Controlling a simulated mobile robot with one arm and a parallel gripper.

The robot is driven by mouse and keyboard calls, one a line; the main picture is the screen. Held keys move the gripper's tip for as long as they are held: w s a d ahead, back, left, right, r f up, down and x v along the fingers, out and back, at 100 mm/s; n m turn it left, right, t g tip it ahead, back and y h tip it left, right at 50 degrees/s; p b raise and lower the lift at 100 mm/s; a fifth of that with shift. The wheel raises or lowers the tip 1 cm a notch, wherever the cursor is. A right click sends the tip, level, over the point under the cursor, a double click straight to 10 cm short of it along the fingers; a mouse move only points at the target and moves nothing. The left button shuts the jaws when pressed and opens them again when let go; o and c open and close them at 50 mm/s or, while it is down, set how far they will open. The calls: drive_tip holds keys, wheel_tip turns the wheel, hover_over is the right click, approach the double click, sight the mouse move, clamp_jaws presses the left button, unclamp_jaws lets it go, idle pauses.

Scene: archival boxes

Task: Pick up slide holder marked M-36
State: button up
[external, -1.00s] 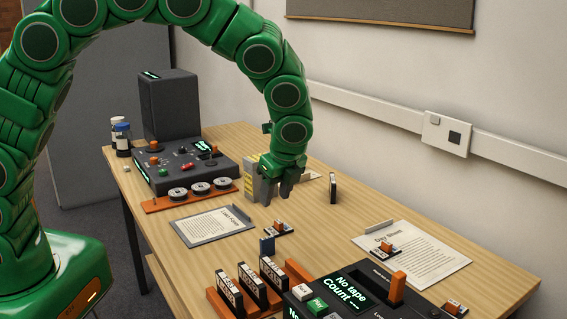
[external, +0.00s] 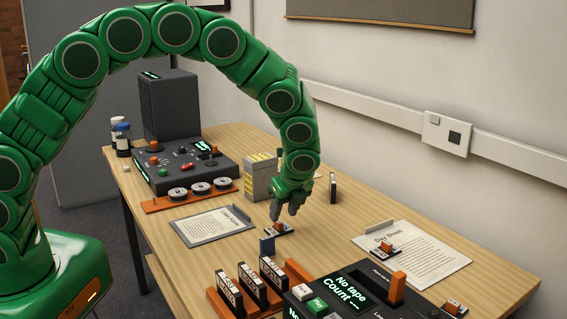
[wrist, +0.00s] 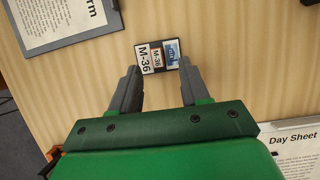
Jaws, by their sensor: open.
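The slide holder marked M-36 (wrist: 146,58) is a small black-edged piece with white labels, an orange part and a blue picture. In the wrist view it lies on the wood just ahead of and between my fingertips. In the external view the holder (external: 283,233) sits on the table, with an orange knob, partly hidden by my fingers. My gripper (external: 284,212) is open, pointing down right above it; in the wrist view the gripper (wrist: 159,72) has empty jaws, one finger on each side. I cannot tell whether a finger touches it.
A clipboard (external: 212,226) lies left of the holder, a Day Sheet (external: 415,256) right. A grey box (external: 260,178) and a dark upright piece (external: 333,188) stand behind.

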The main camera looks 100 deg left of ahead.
sight(279, 222)
drive_tip(key=shift+x, duration=1.95)
drive_tip(key=shift+s+d, duration=0.1)
clamp_jaws()
